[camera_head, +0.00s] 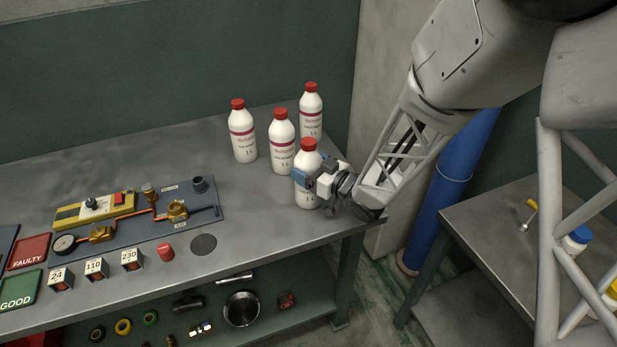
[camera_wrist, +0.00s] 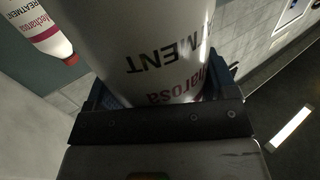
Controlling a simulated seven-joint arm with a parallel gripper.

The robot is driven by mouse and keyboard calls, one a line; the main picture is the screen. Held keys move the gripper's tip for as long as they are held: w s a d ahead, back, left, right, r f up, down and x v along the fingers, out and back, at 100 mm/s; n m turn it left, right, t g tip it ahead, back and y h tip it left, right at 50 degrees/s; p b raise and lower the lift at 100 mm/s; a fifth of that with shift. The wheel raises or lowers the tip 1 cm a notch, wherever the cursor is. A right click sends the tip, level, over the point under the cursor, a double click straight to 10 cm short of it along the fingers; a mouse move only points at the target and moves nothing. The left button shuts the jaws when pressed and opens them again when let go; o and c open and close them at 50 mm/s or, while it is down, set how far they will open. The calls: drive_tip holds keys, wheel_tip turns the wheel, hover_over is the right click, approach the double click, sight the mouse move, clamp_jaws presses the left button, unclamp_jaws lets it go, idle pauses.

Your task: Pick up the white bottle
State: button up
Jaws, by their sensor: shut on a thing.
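Several white bottles with red caps stand upright on the grey workbench (camera_head: 240,198). The nearest white bottle (camera_head: 307,196) is at the bench's right front part, and my gripper (camera_head: 308,181) is shut around its middle from the right. In the wrist view the held white bottle (camera_wrist: 150,45) fills the upper middle, between the blue fingers of my gripper (camera_wrist: 155,95). Its label is partly hidden. Three more bottles are behind it: the left one (camera_head: 242,133), the middle one (camera_head: 282,142) and the back right one (camera_head: 311,112). I cannot tell whether the held bottle still touches the bench.
A board with gauge and brass fittings (camera_head: 140,220) lies left on the bench. A red cap-like part (camera_head: 165,250) and dark disc (camera_head: 203,244) are near the front edge. A blue cylinder (camera_head: 450,180) stands right, beside a second table (camera_head: 490,240).

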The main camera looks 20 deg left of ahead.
sight(309, 158)
drive_tip(key=shift+r, duration=0.2)
drive_tip(key=shift+r, duration=1.3)
drive_tip(key=s+d+r, duration=0.2)
drive_tip(key=s+d, duration=0.8)
drive_tip(key=s, duration=0.2)
drive_tip(key=shift+s, duration=0.2)
drive_tip(key=shift+r, duration=0.1)
idle(0.4)
